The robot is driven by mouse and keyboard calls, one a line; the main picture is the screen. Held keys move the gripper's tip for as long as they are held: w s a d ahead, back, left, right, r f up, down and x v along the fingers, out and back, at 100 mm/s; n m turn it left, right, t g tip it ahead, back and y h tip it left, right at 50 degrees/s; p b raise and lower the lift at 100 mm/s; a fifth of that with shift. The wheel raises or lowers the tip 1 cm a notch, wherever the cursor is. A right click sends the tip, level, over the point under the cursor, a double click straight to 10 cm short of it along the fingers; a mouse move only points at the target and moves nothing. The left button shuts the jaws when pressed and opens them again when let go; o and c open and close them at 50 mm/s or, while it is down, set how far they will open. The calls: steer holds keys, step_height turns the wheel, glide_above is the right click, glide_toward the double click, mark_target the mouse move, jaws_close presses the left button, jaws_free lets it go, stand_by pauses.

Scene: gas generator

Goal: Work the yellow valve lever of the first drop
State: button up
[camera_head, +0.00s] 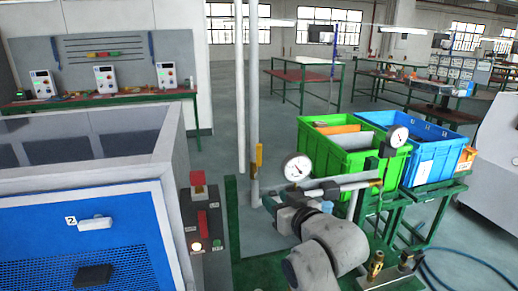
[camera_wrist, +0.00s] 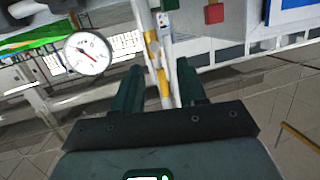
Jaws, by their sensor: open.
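The yellow valve lever (camera_head: 259,155) stands upright against a grey vertical pipe (camera_head: 253,100) in the head view. In the wrist view the yellow lever (camera_wrist: 153,50) runs along the pipe, and its yellow continues down between the fingers. My gripper (camera_wrist: 160,68) is open, with one dark green finger on each side of the pipe and lever in that view. No contact between fingers and lever can be made out. In the head view my gripper (camera_head: 268,203) is beside the pipe, below the lever, and small and partly hidden by my wrist.
A round gauge (camera_head: 297,167) on a horizontal pipe is close to my arm; a gauge also shows in the wrist view (camera_wrist: 87,54). A control box with a red button (camera_head: 197,179) and a blue cabinet (camera_head: 90,235) stand left. Green (camera_head: 350,155) and blue (camera_head: 430,150) crates stand right.

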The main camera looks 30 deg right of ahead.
steer(key=t, duration=0.2)
glide_toward(260, 152)
steer(key=w, duration=0.3)
steer(key=w+p, duration=0.1)
steer(key=w, duration=0.3)
steer(key=w+d, duration=0.1)
steer(key=w, duration=0.3)
steer(key=shift+p, duration=0.35)
jaws_close()
